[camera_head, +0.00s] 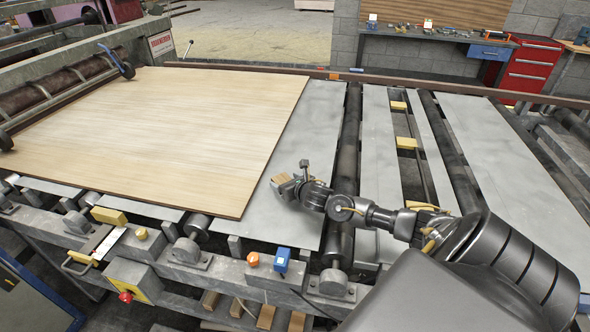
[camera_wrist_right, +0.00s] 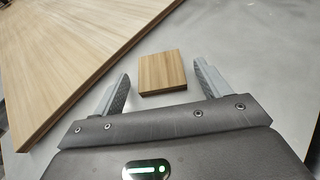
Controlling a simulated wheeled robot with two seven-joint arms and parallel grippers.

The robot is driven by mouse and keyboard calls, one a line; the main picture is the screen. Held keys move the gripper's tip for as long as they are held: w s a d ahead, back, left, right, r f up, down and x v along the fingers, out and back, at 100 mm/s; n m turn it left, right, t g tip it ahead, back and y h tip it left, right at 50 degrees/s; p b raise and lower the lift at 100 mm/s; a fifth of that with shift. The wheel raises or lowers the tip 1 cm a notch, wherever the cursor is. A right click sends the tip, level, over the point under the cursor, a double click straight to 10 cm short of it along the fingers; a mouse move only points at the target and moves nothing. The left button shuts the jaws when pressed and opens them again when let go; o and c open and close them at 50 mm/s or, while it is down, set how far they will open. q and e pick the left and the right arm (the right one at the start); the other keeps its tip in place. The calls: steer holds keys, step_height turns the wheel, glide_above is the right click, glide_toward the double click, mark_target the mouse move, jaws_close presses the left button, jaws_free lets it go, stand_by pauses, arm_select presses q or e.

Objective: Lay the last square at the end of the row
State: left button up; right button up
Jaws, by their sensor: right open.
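A small light-brown wooden square (camera_wrist_right: 162,72) lies on the grey metal surface in the right wrist view. It also shows in the head view (camera_head: 281,178), just beyond the end of my right arm. My right gripper (camera_head: 294,177) is open, with its two fingers (camera_wrist_right: 162,82) apart on either side of the square. A gap shows between each finger and the square, and I cannot tell the fingers' exact height above the surface. I see no row of other squares. My left gripper is not in view.
A large wooden sheet (camera_head: 170,120) lies left of the square, its edge close by; it fills the upper left of the wrist view. The grey plate (camera_head: 318,110) around the square is clear. Dark rollers (camera_head: 347,150) and yellow blocks (camera_head: 406,143) lie to the right.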

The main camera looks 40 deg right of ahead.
steer(key=b+v, duration=0.1)
steer(key=v, duration=0.8)
steer(key=shift+s, duration=0.3)
steer(key=shift+s+a+r+b, duration=0.15)
steer(key=shift+s+r+b, duration=0.25)
steer(key=shift+s, duration=0.15)
steer(key=shift+r, duration=0.1)
